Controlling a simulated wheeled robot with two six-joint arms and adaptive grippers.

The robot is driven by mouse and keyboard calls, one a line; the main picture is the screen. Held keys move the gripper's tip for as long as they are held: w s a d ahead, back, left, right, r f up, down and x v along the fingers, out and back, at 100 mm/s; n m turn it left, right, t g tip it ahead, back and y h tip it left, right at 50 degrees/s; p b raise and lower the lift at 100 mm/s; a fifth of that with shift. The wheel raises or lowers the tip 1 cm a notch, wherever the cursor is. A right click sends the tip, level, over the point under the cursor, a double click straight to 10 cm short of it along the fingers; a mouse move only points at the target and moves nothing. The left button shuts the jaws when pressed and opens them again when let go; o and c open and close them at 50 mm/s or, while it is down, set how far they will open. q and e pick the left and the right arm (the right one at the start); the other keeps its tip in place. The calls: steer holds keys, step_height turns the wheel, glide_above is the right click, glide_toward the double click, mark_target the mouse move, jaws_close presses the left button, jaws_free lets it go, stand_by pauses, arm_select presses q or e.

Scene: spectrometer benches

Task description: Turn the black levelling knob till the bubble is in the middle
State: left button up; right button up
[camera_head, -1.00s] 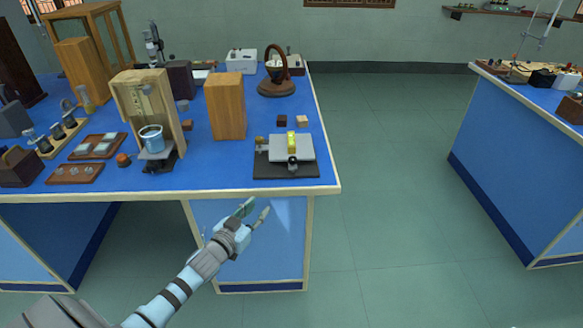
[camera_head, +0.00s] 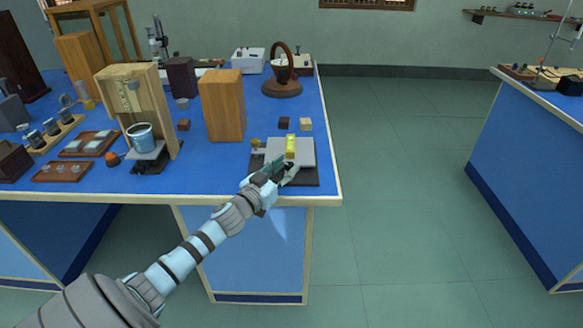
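The levelling plate (camera_head: 302,150) is a light grey slab on a dark base (camera_head: 309,178) near the front right corner of the blue bench. A yellow spirit level (camera_head: 291,146) lies on it; its bubble is too small to make out. A brass-coloured knob (camera_head: 256,143) shows at the plate's left side. The black knob at the plate's front is hidden behind my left gripper. My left gripper (camera_head: 281,167) is at the plate's front edge, where that knob stands. I cannot tell whether its fingers are around the knob or touch it. My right gripper is not in view.
A wooden block (camera_head: 222,106) stands left of the plate, and a wooden frame with a metal cup (camera_head: 141,137) stands farther left. Two small cubes (camera_head: 305,124) lie behind the plate. The floor right of the bench (camera_head: 400,180) is clear.

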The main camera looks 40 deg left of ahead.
arm_select(q)
steer(key=shift+d+r, duration=0.2)
steer(key=shift+d, duration=0.1)
jaws_close()
steer(key=shift+f, duration=0.1)
stand_by(0.9)
jaws_free()
step_height(320, 180, up, 10)
